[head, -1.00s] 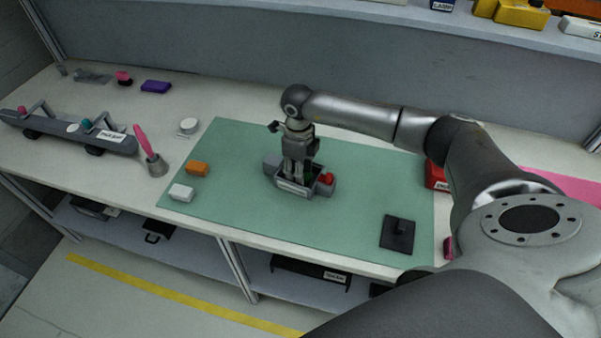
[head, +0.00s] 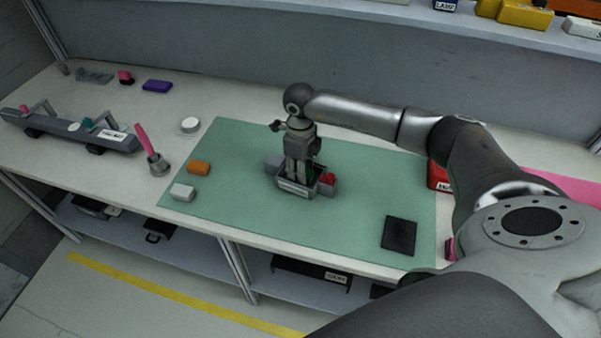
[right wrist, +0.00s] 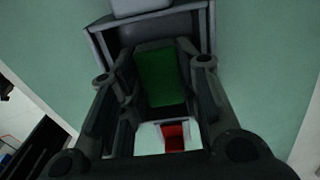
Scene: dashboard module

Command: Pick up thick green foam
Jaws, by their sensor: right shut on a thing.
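The thick green foam (right wrist: 162,77) is a green block between the fingers of my right gripper (right wrist: 158,88) in the right wrist view. The gripper is shut on it. In the head view my right gripper (head: 297,177) points down into a small grey module (head: 294,189) on the green mat, and only a sliver of green shows beside the fingers. The foam is still down within the module's walls, as far as I can tell. My left gripper is not in view.
A red piece (head: 327,179) sits at the module's right side. An orange block (head: 199,168) and a white block (head: 182,192) lie left on the green mat (head: 330,235). A black pad (head: 399,235) lies right. A pink-handled tool (head: 145,140) stands in a holder beyond the mat.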

